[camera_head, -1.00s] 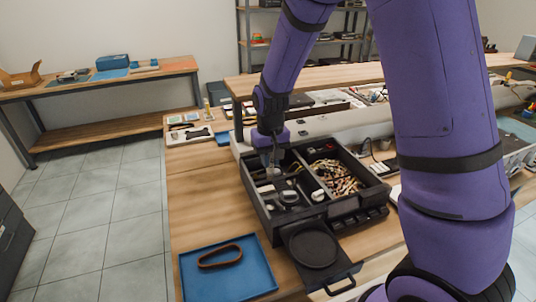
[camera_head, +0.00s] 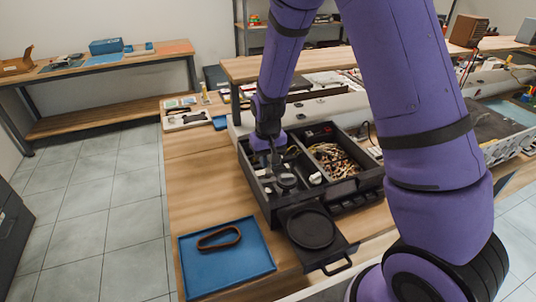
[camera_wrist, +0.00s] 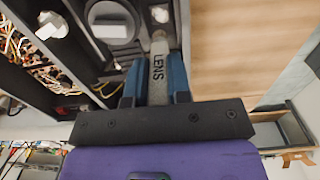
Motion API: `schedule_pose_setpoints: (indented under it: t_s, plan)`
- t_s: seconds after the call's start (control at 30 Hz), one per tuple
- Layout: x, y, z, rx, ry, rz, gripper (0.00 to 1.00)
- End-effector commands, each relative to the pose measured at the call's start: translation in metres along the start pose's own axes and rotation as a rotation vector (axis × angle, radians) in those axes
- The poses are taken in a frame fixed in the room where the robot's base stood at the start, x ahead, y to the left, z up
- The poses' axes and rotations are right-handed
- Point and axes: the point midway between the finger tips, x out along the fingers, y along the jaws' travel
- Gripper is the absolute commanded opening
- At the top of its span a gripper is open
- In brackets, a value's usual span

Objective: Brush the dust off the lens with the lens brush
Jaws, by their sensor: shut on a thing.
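My gripper (camera_head: 271,152) reaches down over the left compartment of a black divided box (camera_head: 262,203). In the wrist view its blue fingers (camera_wrist: 156,82) are shut on the lens brush (camera_wrist: 158,62), a grey handle marked LENS. The brush points away from the gripper, and its far end is near the top of that view. A round dark lens-like part (camera_wrist: 112,30) with a pale middle lies just left of that end; it also shows in the head view (camera_head: 286,181). I cannot tell whether the brush touches it, and no dust can be made out.
The box's right compartment holds tangled wires (camera_head: 334,160). In front are a black round pad (camera_head: 311,229) on a handled tray and a blue tray (camera_head: 258,270) with a brown loop (camera_head: 219,238). The wooden bench (camera_head: 195,195) left of the box is clear.

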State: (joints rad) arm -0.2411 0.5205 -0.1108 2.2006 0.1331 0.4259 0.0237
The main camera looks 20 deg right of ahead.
Motion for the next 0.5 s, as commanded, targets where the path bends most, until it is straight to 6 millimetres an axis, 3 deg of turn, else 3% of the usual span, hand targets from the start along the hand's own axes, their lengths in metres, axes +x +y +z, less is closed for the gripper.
schedule_pose_setpoints:
  t_s: [0.5]
  plan:
    - [0.036,0.000,0.001,0.001,-0.003,0.000,0.00]
